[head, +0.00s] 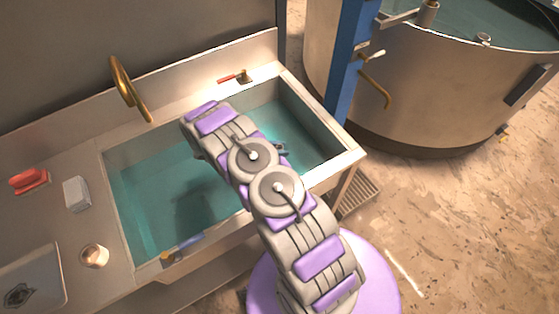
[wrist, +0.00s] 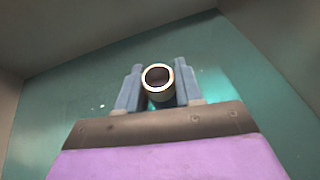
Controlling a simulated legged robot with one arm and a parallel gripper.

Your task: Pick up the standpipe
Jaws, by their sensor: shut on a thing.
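The standpipe (wrist: 158,78) shows in the wrist view as a short metal tube seen end-on, with a bright rim and a dark hollow. My gripper (wrist: 158,82) has its two blue-grey fingers on either side of the pipe and is shut on it. The pipe's lower part is hidden behind the fingers and the gripper body. In the head view my arm reaches over the sink basin (head: 145,205), which holds teal water or has a teal inside. The gripper and the pipe are mostly hidden by my arm there.
A brass faucet (head: 124,85) rises at the sink's back edge, with a red-handled valve (head: 236,77) to its right. A red item (head: 28,180), a grey block (head: 77,194) and a round cup (head: 95,256) sit on the left counter. A blue post (head: 350,65) and a large tank (head: 450,90) stand right.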

